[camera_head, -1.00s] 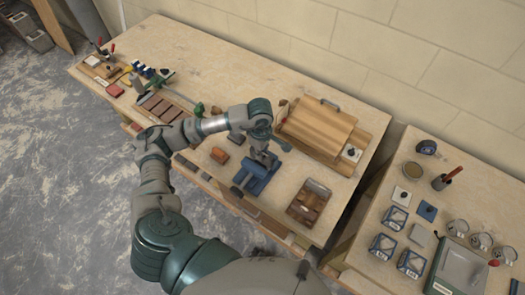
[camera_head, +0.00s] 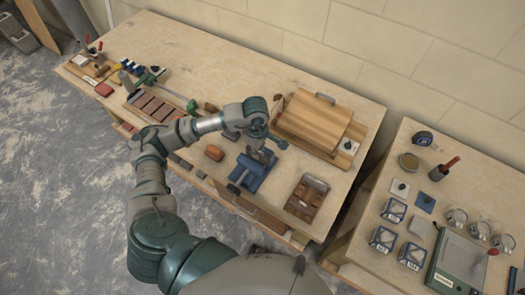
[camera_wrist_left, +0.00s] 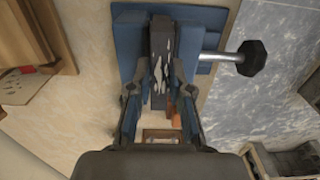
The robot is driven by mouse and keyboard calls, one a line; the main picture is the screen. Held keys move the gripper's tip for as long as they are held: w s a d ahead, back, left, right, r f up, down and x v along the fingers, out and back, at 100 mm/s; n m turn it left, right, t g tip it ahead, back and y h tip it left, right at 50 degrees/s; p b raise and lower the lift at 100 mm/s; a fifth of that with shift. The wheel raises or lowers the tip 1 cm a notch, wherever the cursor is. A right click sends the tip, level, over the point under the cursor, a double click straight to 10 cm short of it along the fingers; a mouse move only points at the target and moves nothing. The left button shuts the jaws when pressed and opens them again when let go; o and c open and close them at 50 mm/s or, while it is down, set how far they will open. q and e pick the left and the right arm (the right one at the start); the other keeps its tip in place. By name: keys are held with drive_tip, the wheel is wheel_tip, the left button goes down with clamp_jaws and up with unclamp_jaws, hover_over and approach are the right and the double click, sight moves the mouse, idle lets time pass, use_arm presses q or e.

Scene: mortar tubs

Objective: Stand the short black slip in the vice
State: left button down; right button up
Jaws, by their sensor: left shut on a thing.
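The blue vice (camera_head: 252,173) stands near the front edge of the wooden bench; in the left wrist view its blue body (camera_wrist_left: 127,45) fills the top, with a black-knobbed screw handle (camera_wrist_left: 250,58) to the right. My left gripper (camera_head: 263,156) is right over the vice. In the left wrist view its two fingers (camera_wrist_left: 160,88) are shut on the black slip (camera_wrist_left: 160,45), a dark bar with pale marks. The slip's far end lies between the blue jaws. Whether it rests on the vice's bottom is hidden. My right gripper is not in view.
A wooden board (camera_head: 315,122) lies behind the vice, a brown wooden block with a metal plate (camera_head: 307,198) to its right. A small orange-brown block (camera_head: 214,153) sits to its left. A second table (camera_head: 390,205) at right holds tins and boxes.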

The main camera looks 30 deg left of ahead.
sight(250, 148)
use_arm(q)
drive_tip(key=shift+a+f+b, duration=0.25)
drive_tip(key=shift+a+f, duration=0.05)
drive_tip(key=shift+a, duration=0.25)
drive_tip(key=shift+a+f+b, duration=0.2)
drive_tip(key=shift+a+f, duration=0.1)
drive_tip(key=shift+a, duration=0.2)
drive_tip(key=shift+d+f+b, duration=0.3)
drive_tip(key=shift+d+b, duration=0.1)
drive_tip(key=shift+b, duration=0.25)
drive_tip(key=shift+a, duration=0.2)
drive_tip(key=c, duration=1)
unclamp_jaws()
drive_tip(key=shift+a, duration=0.5)
drive_tip(key=shift+a+f, duration=0.1)
drive_tip(key=shift+a, duration=0.05)
drive_tip(key=o, duration=0.5)
drive_tip(key=shift+d, duration=0.75)
drive_tip(key=shift+r, duration=0.2)
